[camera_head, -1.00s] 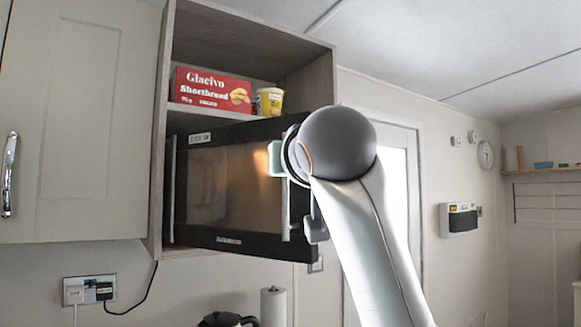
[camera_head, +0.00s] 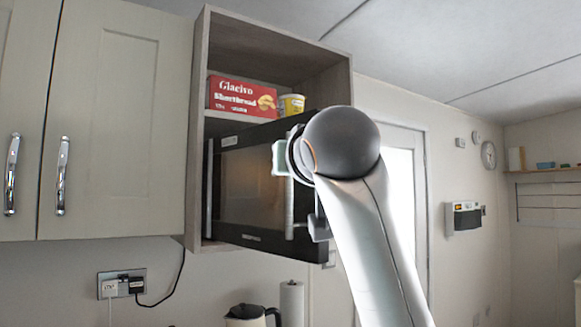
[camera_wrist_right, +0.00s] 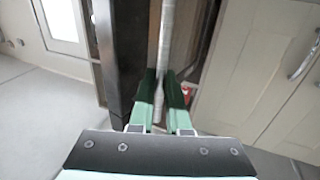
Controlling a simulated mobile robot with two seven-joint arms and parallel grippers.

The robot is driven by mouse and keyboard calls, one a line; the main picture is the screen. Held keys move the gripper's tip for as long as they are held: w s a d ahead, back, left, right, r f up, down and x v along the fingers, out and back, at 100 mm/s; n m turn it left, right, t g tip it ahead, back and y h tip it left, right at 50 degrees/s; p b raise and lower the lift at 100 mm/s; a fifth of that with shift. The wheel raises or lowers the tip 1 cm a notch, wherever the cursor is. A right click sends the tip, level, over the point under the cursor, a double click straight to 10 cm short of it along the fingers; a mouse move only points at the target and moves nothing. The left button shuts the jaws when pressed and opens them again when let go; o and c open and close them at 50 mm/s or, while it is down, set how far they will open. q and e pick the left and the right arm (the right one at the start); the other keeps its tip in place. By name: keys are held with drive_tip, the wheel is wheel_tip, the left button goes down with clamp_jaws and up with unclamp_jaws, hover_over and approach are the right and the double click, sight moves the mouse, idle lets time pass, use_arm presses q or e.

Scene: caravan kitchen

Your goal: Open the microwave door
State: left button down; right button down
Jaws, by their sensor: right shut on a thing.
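The microwave (camera_head: 252,185) sits in the open cabinet bay, with a black door frame and dark glass. Its door stands partly open, swung out toward me at the right and hinged at the left. The vertical silver door handle (camera_head: 289,208) is near the door's right edge. My right gripper (camera_head: 280,158) is shut around this handle, partly hidden behind my own arm. In the right wrist view, the handle (camera_wrist_right: 166,35) runs between the green fingers of my right gripper (camera_wrist_right: 160,88). The microwave's inside is hidden. My left gripper is not in view.
A red shortbread box (camera_head: 241,97) and a yellow cup (camera_head: 292,104) stand on the shelf above the microwave. A closed cupboard (camera_head: 112,120) adjoins at the left. A kettle (camera_head: 247,315) and a paper roll (camera_head: 291,303) stand below.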

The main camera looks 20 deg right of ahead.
drive_tip(key=shift+s+a+r, duration=0.15)
drive_tip(key=shift+a, duration=0.1)
idle(0.3)
drive_tip(key=c, duration=0.9)
unclamp_jaws()
drive_tip(key=s+b, duration=0.1)
drive_tip(key=s, duration=0.3)
drive_tip(key=s+b, duration=0.1)
drive_tip(key=s, duration=0.3)
drive_tip(key=s+b, duration=0.2)
drive_tip(key=s, duration=0.2)
drive_tip(key=shift+s+a, duration=0.25)
drive_tip(key=shift+a, duration=0.05)
